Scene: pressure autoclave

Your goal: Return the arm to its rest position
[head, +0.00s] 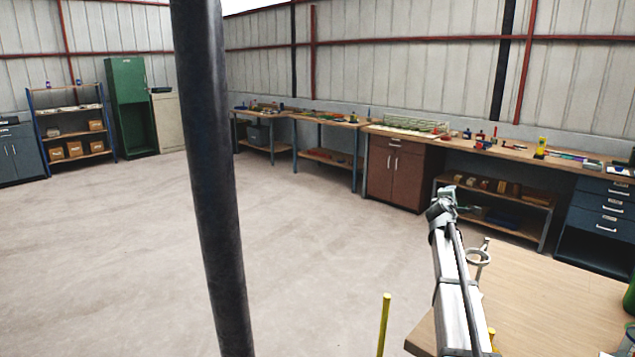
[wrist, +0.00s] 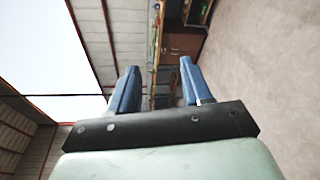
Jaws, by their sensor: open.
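My gripper (wrist: 159,68) shows in the wrist view with its two blue fingers spread apart. Nothing is between the fingers. Beyond them are a brown cabinet, a bench and bare floor at some distance, and nothing touches the fingertips. I cannot make out an autoclave in either view.
A dark upright pole (head: 207,180) crosses the head view. A wooden table (head: 560,310) at the lower right has a grey metal device with a ring (head: 480,258) near it. A yellow post (head: 384,325) stands by its left edge. Open concrete floor (head: 310,230) lies beyond.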

